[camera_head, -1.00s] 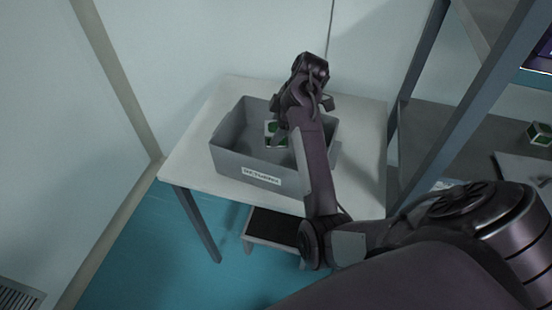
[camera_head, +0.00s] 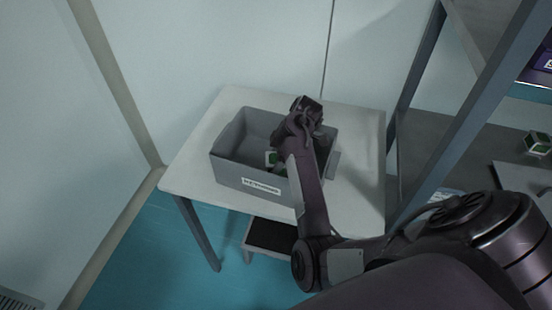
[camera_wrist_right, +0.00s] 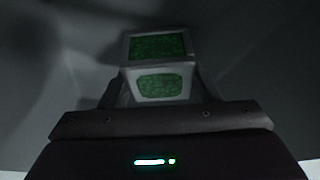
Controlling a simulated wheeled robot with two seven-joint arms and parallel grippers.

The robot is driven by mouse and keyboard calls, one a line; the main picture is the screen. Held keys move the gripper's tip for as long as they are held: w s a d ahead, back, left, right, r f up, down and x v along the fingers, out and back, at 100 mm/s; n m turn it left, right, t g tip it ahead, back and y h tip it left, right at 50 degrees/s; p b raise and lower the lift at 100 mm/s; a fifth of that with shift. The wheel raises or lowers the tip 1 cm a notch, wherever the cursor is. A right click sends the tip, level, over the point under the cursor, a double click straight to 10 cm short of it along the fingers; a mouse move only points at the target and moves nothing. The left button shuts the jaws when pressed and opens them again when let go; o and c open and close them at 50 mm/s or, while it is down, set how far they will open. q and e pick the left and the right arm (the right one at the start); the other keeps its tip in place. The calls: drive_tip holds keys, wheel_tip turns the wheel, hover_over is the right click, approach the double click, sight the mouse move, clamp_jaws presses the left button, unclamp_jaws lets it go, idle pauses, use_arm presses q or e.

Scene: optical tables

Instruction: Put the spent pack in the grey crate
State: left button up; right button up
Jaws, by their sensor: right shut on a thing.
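The grey crate (camera_head: 232,172) stands on a small white table, open at the top, with a white label on its front. My right gripper (camera_head: 281,167) reaches down into it over the right part, and its fingers are partly hidden by the arm. It is shut on the spent pack (camera_head: 270,159), a pale block with green panels, which shows low inside the crate walls. In the right wrist view the pack (camera_wrist_right: 158,66) sits between the fingers. I cannot tell whether it touches the crate floor. My left gripper is not in view.
The white table (camera_head: 190,165) has bare room left of the crate. A grey shelf post (camera_head: 465,110) rises on the right. Behind it, another green-and-pale block (camera_head: 537,143) sits on a dark surface. A dark-topped step (camera_head: 268,236) is below the table.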

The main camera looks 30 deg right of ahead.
drive_tip(key=o, duration=1.1)
drive_tip(key=shift+o, duration=0.2)
drive_tip(key=shift+r, duration=0.1)
drive_tip(key=b+v, duration=0.1)
drive_tip(key=v, duration=0.6)
drive_tip(key=shift+p+v, duration=2.3)
drive_tip(key=shift+v, duration=0.25)
drive_tip(key=shift+a, duration=0.1)
